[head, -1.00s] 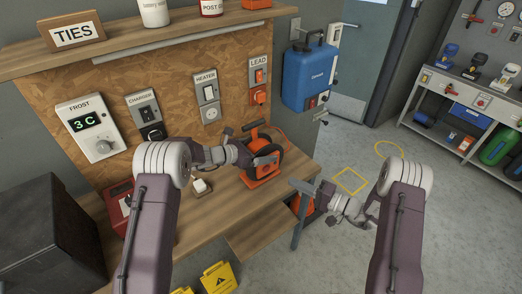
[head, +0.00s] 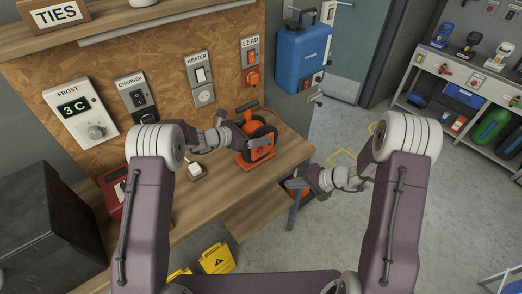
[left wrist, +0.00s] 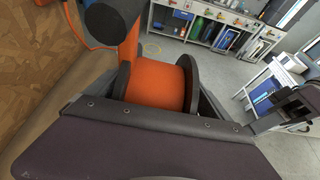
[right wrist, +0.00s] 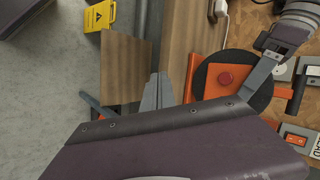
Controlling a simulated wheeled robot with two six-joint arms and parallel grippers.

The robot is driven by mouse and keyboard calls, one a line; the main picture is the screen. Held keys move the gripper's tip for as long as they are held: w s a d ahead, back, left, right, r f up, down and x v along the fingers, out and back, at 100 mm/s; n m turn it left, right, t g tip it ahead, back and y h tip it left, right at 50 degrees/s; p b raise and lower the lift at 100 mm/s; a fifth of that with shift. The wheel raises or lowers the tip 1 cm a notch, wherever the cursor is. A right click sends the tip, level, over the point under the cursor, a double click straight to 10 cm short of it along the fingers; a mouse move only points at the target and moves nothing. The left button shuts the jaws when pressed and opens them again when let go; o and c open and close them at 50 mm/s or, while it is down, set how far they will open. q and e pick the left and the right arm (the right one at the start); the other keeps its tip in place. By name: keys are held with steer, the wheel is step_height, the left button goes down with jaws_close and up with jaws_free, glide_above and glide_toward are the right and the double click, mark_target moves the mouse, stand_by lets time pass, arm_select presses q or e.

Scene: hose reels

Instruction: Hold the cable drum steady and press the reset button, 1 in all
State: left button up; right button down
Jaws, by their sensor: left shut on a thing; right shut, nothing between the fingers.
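The orange cable drum (head: 262,150) with dark round flanges stands on the wooden bench. In the left wrist view its orange hub (left wrist: 160,84) fills the middle, between two dark flanges. My left gripper (head: 246,139) is shut on the drum. The red reset button (right wrist: 225,79) shows on the drum's dark flange face in the right wrist view, clear of the left gripper's finger. My right gripper (head: 297,188) is shut and empty, in front of the bench's right part and apart from the drum. Its grey fingertips (right wrist: 157,92) point beside the drum in the right wrist view.
An orange cord runs from the drum to the LEAD socket (head: 252,75) on the chipboard panel. A white plug (head: 197,171) lies on the bench (head: 217,205) left of the drum. A yellow sign (head: 217,259) stands below. Open floor lies to the right.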

mark_target(261, 151)
steer(key=shift+n, duration=0.8)
steer(key=r, duration=0.1)
steer(key=a+r, duration=0.1)
steer(key=r, duration=0.1)
steer(key=w+a+r, duration=0.1)
steer(key=r, duration=0.1)
steer(key=shift+a+r, duration=0.1)
steer(key=shift+a, duration=0.05)
steer(key=w+a, duration=0.5)
steer(key=w, duration=0.2)
steer(key=shift+w+a, duration=0.1)
steer(key=shift+w, duration=0.05)
stand_by(1.2)
steer(key=shift+w+a, duration=0.2)
steer(key=shift+w, duration=0.05)
steer(key=shift+w+a, duration=0.3)
steer(key=shift+w, duration=0.15)
stand_by(1.0)
steer(key=shift+s+d, duration=0.55)
steer(key=shift+s, duration=0.25)
